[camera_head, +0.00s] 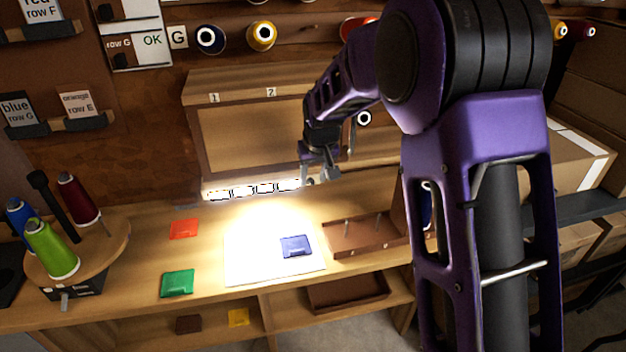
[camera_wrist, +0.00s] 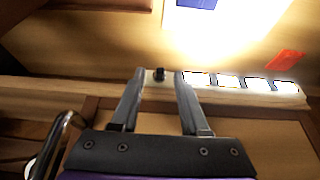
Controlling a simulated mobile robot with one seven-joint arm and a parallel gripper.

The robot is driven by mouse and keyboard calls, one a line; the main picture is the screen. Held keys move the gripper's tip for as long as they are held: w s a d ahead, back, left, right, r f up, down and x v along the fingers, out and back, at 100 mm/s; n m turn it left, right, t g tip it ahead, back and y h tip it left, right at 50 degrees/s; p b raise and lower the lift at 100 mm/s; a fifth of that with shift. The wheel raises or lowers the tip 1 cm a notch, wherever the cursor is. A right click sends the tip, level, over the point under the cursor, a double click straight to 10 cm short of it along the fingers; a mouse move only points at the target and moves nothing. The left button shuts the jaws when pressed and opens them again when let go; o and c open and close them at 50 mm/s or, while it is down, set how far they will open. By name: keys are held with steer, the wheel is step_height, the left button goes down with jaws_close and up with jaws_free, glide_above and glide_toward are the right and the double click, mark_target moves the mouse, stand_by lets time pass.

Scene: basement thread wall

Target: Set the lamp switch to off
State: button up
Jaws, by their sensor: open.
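The lamp is a white bar (camera_head: 255,189) with several lit segments, mounted under the shelf; it also shows in the wrist view (camera_wrist: 240,83). It is lit and throws bright light on the worktable. My gripper (camera_head: 318,178) is at the right end of the lamp. In the wrist view my gripper (camera_wrist: 158,80) is open, with the switch showing between its fingertips. I cannot tell whether a finger touches it. The switch is too small to make out in the head view.
A white sheet (camera_head: 240,268) with a blue packet (camera_head: 296,246) lies under the lamp. Red (camera_head: 184,229) and green (camera_head: 177,284) packets lie to its left. A brown tray (camera_head: 350,250) is at right, and a thread-cone stand (camera_head: 110,255) at left. The shelf cabinet (camera_head: 250,135) is behind.

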steer(key=shift+w+a+f, duration=0.1)
steer(key=shift+w+f, duration=0.15)
steer(key=shift+f, duration=0.4)
jaws_close()
